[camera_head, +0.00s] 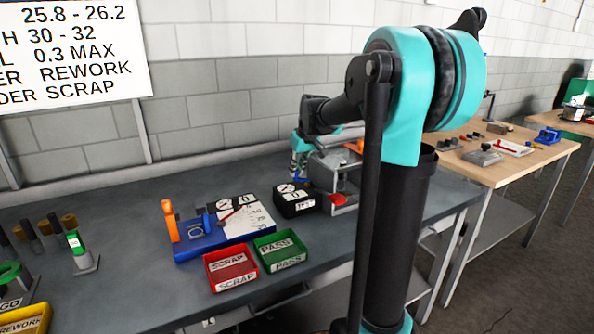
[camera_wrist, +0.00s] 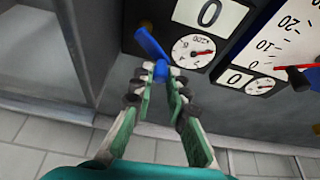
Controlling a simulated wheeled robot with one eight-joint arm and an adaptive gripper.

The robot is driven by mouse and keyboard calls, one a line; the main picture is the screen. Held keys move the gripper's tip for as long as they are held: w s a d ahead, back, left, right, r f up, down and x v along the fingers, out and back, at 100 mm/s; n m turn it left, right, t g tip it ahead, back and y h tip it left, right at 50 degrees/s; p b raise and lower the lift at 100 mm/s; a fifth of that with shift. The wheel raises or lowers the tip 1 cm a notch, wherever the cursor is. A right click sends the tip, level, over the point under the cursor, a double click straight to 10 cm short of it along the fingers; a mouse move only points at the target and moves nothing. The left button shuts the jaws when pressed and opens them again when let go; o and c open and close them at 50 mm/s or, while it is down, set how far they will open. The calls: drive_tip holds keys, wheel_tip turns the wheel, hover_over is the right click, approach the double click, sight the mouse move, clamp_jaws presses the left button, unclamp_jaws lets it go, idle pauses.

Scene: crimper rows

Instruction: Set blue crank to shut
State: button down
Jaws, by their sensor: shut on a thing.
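The blue crank (camera_wrist: 150,43) is in the upper middle of the wrist view, beside a dark unit with a round dial and a "0" plate. Its arm slants up and left, and its knob end lies between my fingertips. My gripper (camera_wrist: 160,80) is shut on that knob, with one finger on each side. In the head view my gripper (camera_head: 298,168) reaches down at the back of the bench, beside the grey machine, and a small part of the crank shows below it. The crank's pivot is not clear.
The dark gauge box (camera_head: 293,199) stands just in front of my gripper. A blue fixture (camera_head: 210,237) with an orange lever is to the left. The red SCRAP tray (camera_head: 231,268) and green PASS tray (camera_head: 279,250) sit in front. My arm hides part of the bench's right side.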

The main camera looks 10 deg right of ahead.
sight(299, 179)
drive_tip(key=m, duration=0.2)
drive_tip(key=w+m+h, duration=0.1)
drive_tip(key=m+h, duration=0.1)
drive_tip(key=m, duration=0.1)
drive_tip(key=shift+w+d+m, duration=0.3)
drive_tip(key=shift+d, duration=0.1)
drive_tip(key=shift+w+d+m+h, duration=0.25)
drive_tip(key=shift+m+h, duration=0.2)
drive_tip(key=shift+m, duration=0.6)
drive_tip(key=shift+w+d+m+h, duration=0.1)
drive_tip(key=shift+d+m+h, duration=0.3)
drive_tip(key=shift+m, duration=0.65)
drive_tip(key=c, duration=1.5)
unclamp_jaws()
drive_tip(key=v, duration=0.8)
drive_tip(key=shift+a, duration=0.15)
drive_tip(key=shift+w, duration=0.1)
